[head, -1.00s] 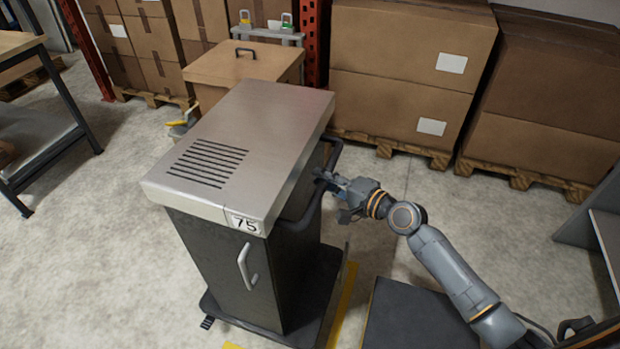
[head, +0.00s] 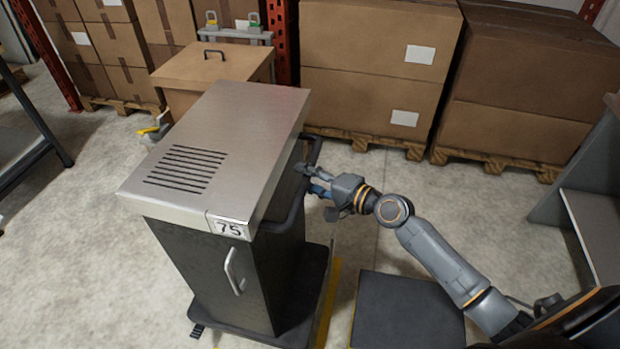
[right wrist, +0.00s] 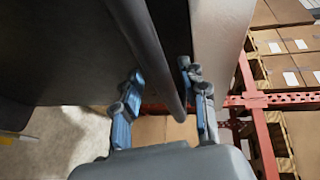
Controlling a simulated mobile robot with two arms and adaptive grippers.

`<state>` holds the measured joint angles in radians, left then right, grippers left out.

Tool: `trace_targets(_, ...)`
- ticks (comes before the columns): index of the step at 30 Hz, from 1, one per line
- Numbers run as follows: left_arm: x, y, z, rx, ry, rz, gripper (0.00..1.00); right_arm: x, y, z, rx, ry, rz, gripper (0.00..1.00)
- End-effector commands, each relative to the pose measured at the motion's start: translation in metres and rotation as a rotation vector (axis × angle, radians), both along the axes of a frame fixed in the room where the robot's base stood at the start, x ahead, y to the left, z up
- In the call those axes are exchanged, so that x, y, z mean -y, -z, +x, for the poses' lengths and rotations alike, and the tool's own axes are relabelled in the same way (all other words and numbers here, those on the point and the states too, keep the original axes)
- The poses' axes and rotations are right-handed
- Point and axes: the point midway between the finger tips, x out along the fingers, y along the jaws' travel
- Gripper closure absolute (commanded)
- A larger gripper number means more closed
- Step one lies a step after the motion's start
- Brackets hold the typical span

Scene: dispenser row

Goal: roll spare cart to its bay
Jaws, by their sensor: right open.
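The cart (head: 266,135) stands upright on the floor, with a steel slatted top, a dark body, a label reading 75 and a pale door handle. A dark push bar (head: 296,205) runs along its right side and also shows in the right wrist view (right wrist: 150,50). My right gripper (head: 312,180) is at this bar. In the right wrist view its two blue-grey fingers (right wrist: 160,100) are open, one on each side of the bar. I cannot tell whether they touch it. My left gripper is not in view.
Yellow floor tape (head: 329,300) runs beside the cart's base. Behind it stand a brown box with a handle (head: 215,72) and large cartons on pallets (head: 372,85). A bench leg (head: 40,125) is at left, a grey shelf unit (head: 598,235) at right. Floor left of the cart is clear.

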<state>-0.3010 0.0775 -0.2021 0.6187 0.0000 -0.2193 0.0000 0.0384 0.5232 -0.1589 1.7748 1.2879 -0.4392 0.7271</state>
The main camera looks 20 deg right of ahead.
Motion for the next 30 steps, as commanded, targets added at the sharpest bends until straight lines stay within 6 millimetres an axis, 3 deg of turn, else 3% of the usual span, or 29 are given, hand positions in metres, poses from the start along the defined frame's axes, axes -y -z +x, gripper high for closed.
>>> trace_targets(5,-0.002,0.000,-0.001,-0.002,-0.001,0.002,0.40,0.005,-0.001,-0.009,-0.001,0.000,-0.001,0.57)
trace_targets(21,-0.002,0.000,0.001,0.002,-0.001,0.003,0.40,0.053,-0.017,-0.088,-0.003,0.002,0.000,0.57)
trace_targets(30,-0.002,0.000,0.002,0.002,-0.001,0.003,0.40,0.063,-0.022,-0.102,-0.001,0.001,0.000,0.57)
